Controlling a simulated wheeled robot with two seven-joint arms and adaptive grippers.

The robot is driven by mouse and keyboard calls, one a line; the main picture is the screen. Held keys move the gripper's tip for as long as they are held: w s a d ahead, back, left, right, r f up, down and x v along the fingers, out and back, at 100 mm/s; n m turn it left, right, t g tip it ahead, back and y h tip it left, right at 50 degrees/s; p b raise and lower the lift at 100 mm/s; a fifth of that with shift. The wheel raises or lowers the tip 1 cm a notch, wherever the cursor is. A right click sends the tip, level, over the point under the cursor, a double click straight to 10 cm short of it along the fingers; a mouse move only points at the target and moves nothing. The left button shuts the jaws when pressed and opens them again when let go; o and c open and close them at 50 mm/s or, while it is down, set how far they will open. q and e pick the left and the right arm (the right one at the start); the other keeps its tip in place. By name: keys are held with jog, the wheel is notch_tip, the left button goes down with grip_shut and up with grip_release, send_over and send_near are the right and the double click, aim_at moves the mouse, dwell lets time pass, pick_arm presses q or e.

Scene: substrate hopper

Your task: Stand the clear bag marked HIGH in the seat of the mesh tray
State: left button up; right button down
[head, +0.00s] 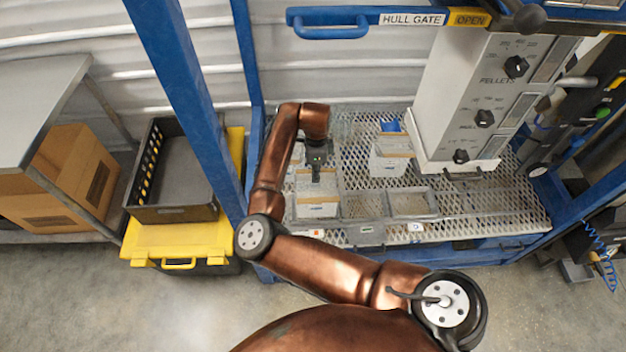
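The mesh tray (480,203) is a diamond-mesh metal deck inside the blue frame. A clear bag with pale contents and a tan band (317,207) stands at its front left. Beside it, two shallow grey-rimmed compartments, the middle one (362,207) and the right one (411,204), look empty of bags. Another pale bag or box with a tan top (389,160) stands farther back. I cannot read HIGH on either.
A white dispenser (462,100) with black knobs overhangs the deck on the right. A blue HULL GATE bar (375,17) crosses above. A blue post (190,90) stands left, beside a black crate (172,175) on a yellow case (180,240). Small tags line the deck's front edge.

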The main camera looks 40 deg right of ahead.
jog(key=shift+w+d+f, duration=0.2)
jog(key=shift+w+f, duration=0.25)
jog(key=shift+f, duration=0.15)
jog(key=f, duration=0.1)
jog(key=f+b, duration=0.1)
jog(key=f, duration=0.1)
jog(key=shift+w+d+f+b, duration=0.15)
jog(key=shift+w+b, duration=0.15)
jog(key=shift+b, duration=0.1)
jog(key=shift+f, duration=0.25)
pick_arm(q)
jog(key=shift+w+d+f, duration=0.1)
jog(key=shift+w+f, duration=0.25)
jog(key=shift+w, duration=0.2)
jog(key=shift+w+d+f, duration=0.1)
jog(key=shift+w+f, duration=0.2)
jog(key=shift+w, duration=0.2)
pick_arm(e)
jog(key=shift+r, duration=0.1)
jog(key=c, duration=2.2)
grip_release()
jog(key=shift+f, duration=0.2)
pick_arm(q)
jog(key=shift+s, duration=0.15)
pick_arm(e)
jog(key=shift+o, duration=0.2)
jog(key=shift+r, duration=0.1)
